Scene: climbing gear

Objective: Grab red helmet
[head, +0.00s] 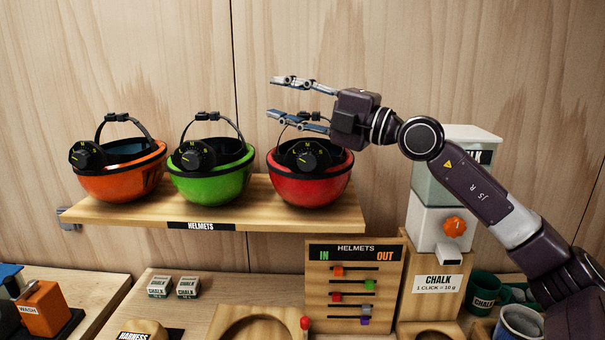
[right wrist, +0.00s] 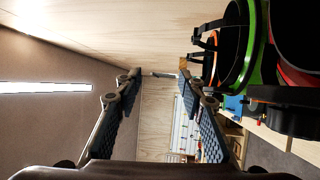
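The red helmet (head: 310,192) sits upside down, open side up, at the right end of the shelf, with a black dial and strap rising from it. My right gripper (head: 283,99) is open and empty above it, fingers pointing left. Its lower finger overlaps the strap in the head view; I cannot tell whether they touch. In the right wrist view my open gripper (right wrist: 160,74) has nothing between its fingers. The red helmet is partly seen at that view's right edge, beside the fingers. My left gripper is not in view.
A green helmet (head: 211,186) and an orange helmet (head: 118,185) stand left of the red one on the wooden shelf (head: 262,214). A helmets slider board (head: 351,285) and chalk dispenser (head: 443,228) stand below and right. The wall above the left helmets is clear.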

